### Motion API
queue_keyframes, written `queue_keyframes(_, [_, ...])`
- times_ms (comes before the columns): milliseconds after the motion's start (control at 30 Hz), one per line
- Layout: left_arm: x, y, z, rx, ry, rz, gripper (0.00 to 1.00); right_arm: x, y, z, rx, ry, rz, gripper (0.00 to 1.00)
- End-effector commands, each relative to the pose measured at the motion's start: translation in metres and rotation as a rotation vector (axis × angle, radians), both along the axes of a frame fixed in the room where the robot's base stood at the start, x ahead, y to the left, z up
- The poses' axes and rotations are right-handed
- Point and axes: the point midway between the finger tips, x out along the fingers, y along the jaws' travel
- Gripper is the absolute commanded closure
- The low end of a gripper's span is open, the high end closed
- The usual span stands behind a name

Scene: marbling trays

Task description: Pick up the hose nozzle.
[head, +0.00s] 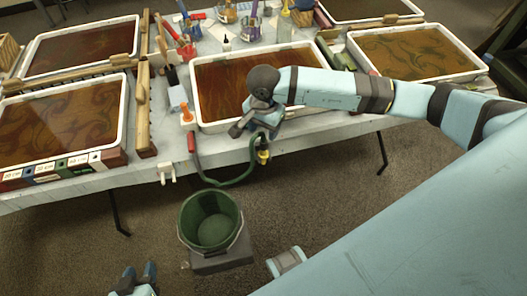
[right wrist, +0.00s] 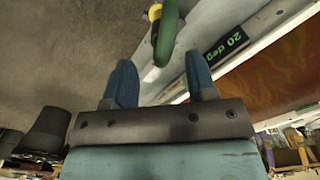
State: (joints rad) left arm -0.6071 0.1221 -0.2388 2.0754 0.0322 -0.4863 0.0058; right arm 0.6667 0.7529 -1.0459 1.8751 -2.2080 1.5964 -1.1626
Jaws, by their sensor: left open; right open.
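A green hose (head: 232,184) hangs in a loop over the front edge of the table. One end has a red grip (head: 192,142); the other has a yellow and dark fitting (head: 263,155) hanging at the edge below my right gripper. I cannot tell for certain which end is the nozzle. My right gripper (head: 255,131) is open and empty just above the yellow fitting. In the right wrist view, the green hose (right wrist: 168,32) and the yellow piece (right wrist: 155,13) lie beyond the open fingers (right wrist: 161,80), apart from them. My left gripper (head: 138,278) is open and empty at the bottom, low over the floor.
A tray of brown liquid (head: 197,100) stands behind my right gripper, with more trays to both sides. An orange-topped bottle (head: 187,116) stands near the red grip. A white clamp (head: 166,173) is on the table edge. A green bucket (head: 210,222) stands below the hose.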

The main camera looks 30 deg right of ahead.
Motion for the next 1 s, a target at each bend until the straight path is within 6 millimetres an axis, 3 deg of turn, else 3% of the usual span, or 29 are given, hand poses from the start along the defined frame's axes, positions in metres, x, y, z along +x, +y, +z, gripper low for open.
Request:
queue_keyframes(267, [0.000,0.003,-0.001,0.010,-0.001,-0.006,0.57,-0.001,0.001,-0.019,0.002,0.001,0.000,0.48])
queue_keyframes(600, [0.000,0.001,0.000,0.001,0.000,0.000,0.57,-0.001,0.002,-0.063,0.003,0.002,-0.001,0.48])
queue_keyframes(800, [0.001,-0.001,0.000,-0.005,-0.001,0.004,0.57,-0.001,0.002,-0.065,0.002,0.000,0.000,0.48])
queue_keyframes(833, [0.001,-0.002,0.000,-0.005,0.000,0.005,0.57,-0.001,0.002,-0.065,0.002,0.000,0.000,0.50])
queue_keyframes(1000, [0.001,-0.002,0.000,-0.005,0.000,0.005,0.57,-0.001,0.002,-0.065,0.002,0.000,0.000,0.89])
